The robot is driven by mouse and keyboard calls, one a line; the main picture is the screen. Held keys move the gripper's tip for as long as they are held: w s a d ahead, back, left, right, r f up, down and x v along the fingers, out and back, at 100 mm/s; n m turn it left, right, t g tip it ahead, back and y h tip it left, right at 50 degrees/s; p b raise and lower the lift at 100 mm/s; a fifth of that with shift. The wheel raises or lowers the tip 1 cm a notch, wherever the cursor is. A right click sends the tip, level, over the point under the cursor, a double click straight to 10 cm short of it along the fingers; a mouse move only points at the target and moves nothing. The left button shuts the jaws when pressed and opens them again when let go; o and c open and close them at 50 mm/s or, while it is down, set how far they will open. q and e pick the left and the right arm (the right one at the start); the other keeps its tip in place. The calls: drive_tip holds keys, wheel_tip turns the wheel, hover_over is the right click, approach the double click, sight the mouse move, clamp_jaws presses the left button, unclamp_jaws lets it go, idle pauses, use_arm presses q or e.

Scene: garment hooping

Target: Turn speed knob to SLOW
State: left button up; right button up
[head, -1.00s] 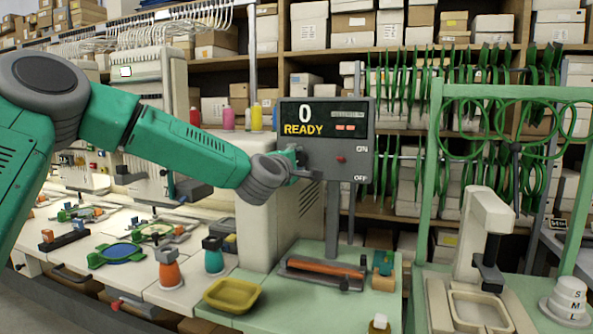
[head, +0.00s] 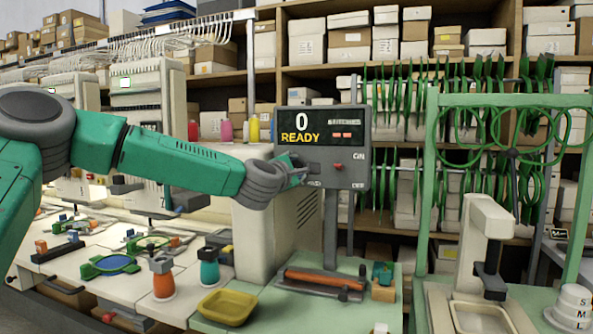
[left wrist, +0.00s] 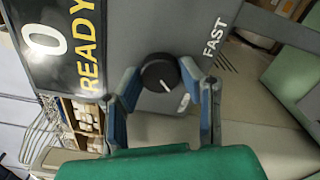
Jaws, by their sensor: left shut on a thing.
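The speed knob (left wrist: 160,73) is black and round with a white pointer line, on the grey control panel (left wrist: 150,25). In the left wrist view its pointer aims to the lower right, towards a small pale label (left wrist: 184,102) that I cannot read. The word FAST (left wrist: 214,38) is printed to its right. My left gripper (left wrist: 162,80) is shut on the knob, one finger on each side. In the head view the left gripper (head: 299,172) is at the lower left of the panel (head: 350,170) and hides the knob. My right gripper is not in view.
The panel display (head: 302,127) reads 0 READY. A red button (head: 338,167) sits right of the gripper. Below are a yellow tray (head: 228,306) and a red-orange roller (head: 323,279). A green frame (head: 433,200) stands to the right.

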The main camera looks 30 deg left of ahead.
use_arm(q)
drive_tip(key=shift+f, duration=0.5)
drive_tip(key=o, duration=1.1)
drive_tip(key=shift+w+a+r, duration=0.1)
drive_tip(key=shift+a, duration=0.2)
drive_tip(key=v, duration=1.1)
drive_tip(key=shift+s+d, duration=0.15)
drive_tip(key=shift+s, duration=0.25)
